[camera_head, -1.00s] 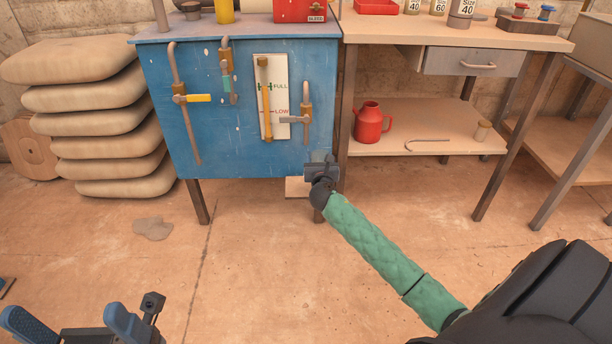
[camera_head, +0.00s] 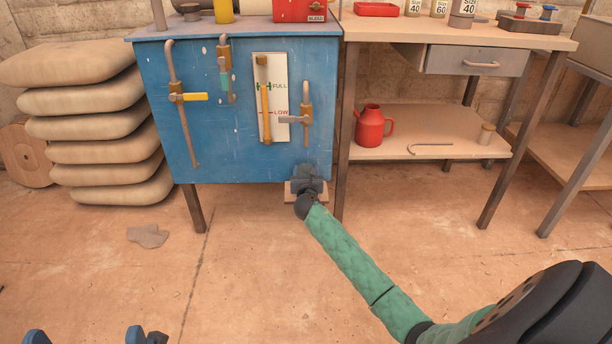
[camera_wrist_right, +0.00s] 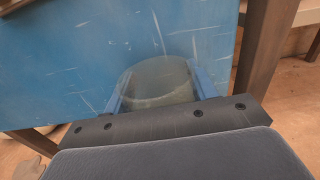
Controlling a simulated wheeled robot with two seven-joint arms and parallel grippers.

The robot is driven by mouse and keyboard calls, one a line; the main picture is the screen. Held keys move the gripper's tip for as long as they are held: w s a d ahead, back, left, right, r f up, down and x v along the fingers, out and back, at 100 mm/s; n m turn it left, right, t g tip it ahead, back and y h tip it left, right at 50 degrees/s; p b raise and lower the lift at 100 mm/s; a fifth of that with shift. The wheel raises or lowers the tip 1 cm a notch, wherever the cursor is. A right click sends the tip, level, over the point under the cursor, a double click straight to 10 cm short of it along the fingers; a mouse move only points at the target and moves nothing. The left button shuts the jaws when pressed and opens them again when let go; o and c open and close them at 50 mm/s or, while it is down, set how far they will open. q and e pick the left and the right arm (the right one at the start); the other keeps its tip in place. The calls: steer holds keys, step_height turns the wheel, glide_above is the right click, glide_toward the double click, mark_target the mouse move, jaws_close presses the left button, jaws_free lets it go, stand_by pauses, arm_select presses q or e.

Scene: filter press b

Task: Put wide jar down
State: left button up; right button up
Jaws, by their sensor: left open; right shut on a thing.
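The wide jar (camera_wrist_right: 160,80) is a see-through glass vessel in the right wrist view, between the two blue fingers of my right gripper (camera_wrist_right: 155,90). In the head view my right gripper (camera_head: 308,180) is low in front of the blue tank's lower right edge, and its hand hides the jar. I cannot tell whether the jar touches anything beneath it. My left gripper (camera_head: 88,337) is open and empty at the bottom left edge of the head view, mostly cut off.
The blue tank (camera_head: 225,130) has pipes, valves and a level gauge (camera_head: 270,98) on its front. A small pale board (camera_head: 293,196) shows below its right corner. A workbench (camera_head: 430,36) with a lower shelf (camera_head: 440,152) holding a red jug (camera_head: 369,126) stands right.

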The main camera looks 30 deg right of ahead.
steer(key=shift+r, duration=0.1)
steer(key=o, duration=1.1)
